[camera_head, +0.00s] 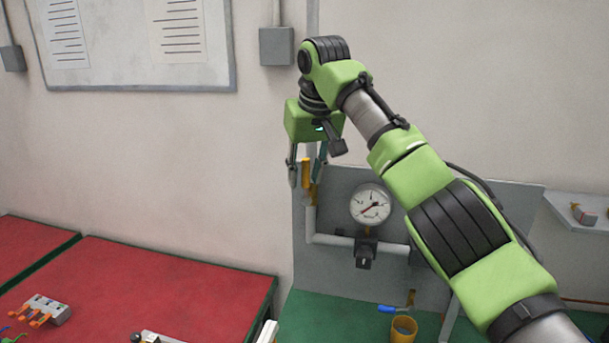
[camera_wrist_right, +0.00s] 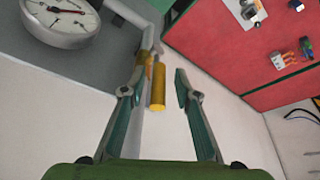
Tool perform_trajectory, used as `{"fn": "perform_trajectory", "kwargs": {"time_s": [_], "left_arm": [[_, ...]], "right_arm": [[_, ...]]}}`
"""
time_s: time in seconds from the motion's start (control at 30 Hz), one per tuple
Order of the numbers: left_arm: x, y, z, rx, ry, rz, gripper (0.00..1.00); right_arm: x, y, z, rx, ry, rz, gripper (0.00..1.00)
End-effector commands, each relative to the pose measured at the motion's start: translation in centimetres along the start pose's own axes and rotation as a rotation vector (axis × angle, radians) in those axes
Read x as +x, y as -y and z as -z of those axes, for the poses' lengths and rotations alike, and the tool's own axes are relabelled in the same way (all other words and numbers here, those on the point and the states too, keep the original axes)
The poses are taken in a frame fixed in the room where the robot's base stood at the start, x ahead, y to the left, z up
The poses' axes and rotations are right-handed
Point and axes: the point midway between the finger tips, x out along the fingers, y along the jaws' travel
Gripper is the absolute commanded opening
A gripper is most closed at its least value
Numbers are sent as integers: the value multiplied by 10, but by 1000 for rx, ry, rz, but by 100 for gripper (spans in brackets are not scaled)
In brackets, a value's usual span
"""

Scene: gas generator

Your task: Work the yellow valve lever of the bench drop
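The yellow valve lever (camera_head: 306,171) is on a grey pipe in front of the grey panel, left of the round gauge. It stands about upright in the head view. In the right wrist view the yellow lever (camera_wrist_right: 158,88) lies between the two fingers, nearer the left one, with a visible gap on both sides. My right gripper (camera_head: 305,177) is open around the lever, pointing down; it also shows in the right wrist view (camera_wrist_right: 155,88). No finger clearly touches the lever. The lever's joint to the valve is partly hidden. My left gripper is not in view.
The pressure gauge (camera_head: 370,204) sits on the grey panel (camera_head: 340,268), right of the lever; my right arm crosses before the panel. A blue-handled valve (camera_head: 388,309) and yellow cup (camera_head: 404,329) are below. A red bench (camera_head: 150,290) with small parts stands at left.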

Motion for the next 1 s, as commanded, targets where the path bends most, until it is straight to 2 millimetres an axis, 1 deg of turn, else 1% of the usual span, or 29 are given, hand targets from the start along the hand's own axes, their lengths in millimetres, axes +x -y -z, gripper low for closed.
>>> {"fn": "perform_trajectory", "kwargs": {"time_s": [0.17,0.4,0.53,0.7,1.0], "left_arm": [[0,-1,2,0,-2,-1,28],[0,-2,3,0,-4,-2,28],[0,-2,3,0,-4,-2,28],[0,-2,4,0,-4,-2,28],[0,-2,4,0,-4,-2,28]], "right_arm": [[-28,1,1,-1,-4,0,29],[-79,1,1,0,-1,0,29],[-100,2,1,-1,2,0,29],[-113,2,1,-1,3,1,29],[-114,2,1,-2,4,0,29]]}}
